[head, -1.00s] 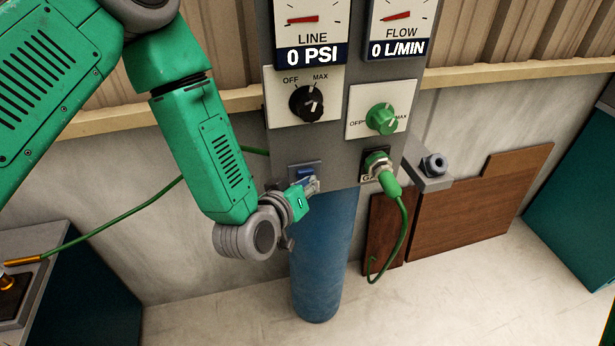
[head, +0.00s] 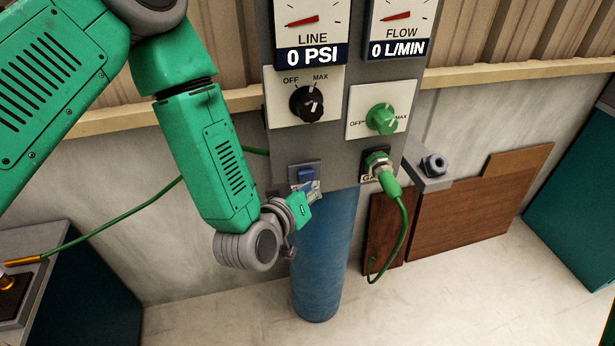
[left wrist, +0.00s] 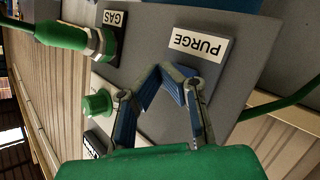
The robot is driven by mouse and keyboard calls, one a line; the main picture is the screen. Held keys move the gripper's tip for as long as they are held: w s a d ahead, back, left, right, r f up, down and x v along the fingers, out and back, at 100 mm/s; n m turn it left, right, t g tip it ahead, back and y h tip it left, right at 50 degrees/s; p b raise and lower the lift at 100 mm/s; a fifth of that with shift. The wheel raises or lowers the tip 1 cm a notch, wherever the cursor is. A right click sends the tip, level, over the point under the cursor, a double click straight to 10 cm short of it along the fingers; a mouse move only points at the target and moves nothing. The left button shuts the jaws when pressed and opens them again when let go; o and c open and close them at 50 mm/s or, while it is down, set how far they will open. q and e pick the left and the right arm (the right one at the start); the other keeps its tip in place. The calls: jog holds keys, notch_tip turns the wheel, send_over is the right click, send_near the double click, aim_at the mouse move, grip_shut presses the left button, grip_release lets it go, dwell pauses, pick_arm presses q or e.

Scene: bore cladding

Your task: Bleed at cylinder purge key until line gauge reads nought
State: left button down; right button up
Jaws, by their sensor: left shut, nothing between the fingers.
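In the left wrist view the white PURGE label (left wrist: 198,44) is readable. The line gauge (head: 312,20) has its red needle pointing left, and its display (head: 311,56) reads 0 PSI. My left gripper (head: 314,189) is shut and empty, just below and right of the key. In the left wrist view its fingertips (left wrist: 165,78) meet beside the label; I cannot tell if they touch the panel. The blue cylinder (head: 322,255) stands below the panel. My right gripper is not in view.
The flow gauge (head: 399,20) reads 0 L/MIN. A black knob (head: 306,103) and a green knob (head: 382,119) sit above the key. A green hose (head: 403,225) hangs from the GAS fitting (head: 378,163). Brown boards (head: 470,215) lean on the wall at right.

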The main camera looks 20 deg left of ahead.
pick_arm(q)
jog(key=shift+s, duration=0.1)
jog(key=s+d, duration=0.1)
jog(key=s, duration=0.1)
jog(key=s+d, duration=0.2)
dwell(0.3)
jog(key=shift+a, duration=0.1)
jog(key=s+a+f+m+g+b, duration=0.1)
jog(key=s+a+f+g+b, duration=0.15)
jog(key=s+f, duration=0.4)
jog(key=s+a+f+m+g+b, duration=0.2)
jog(key=s+f+g, duration=0.15)
jog(key=f, duration=0.65)
jog(key=s+a+f+g+y+b, duration=0.1)
jog(key=s+a+f+g, duration=0.3)
jog(key=s, duration=0.4)
jog(key=s+a+f+m+g+y+b, duration=0.1)
jog(key=s+a+f+g+b, duration=0.2)
jog(key=s+a+f, duration=0.3)
jog(key=shift+s+a+f+g, duration=0.25)
jog(key=shift+s+f+g, duration=0.2)
jog(key=shift+s, duration=0.7)
jog(key=shift+w+f, duration=0.1)
jog(key=shift+w, duration=0.05)
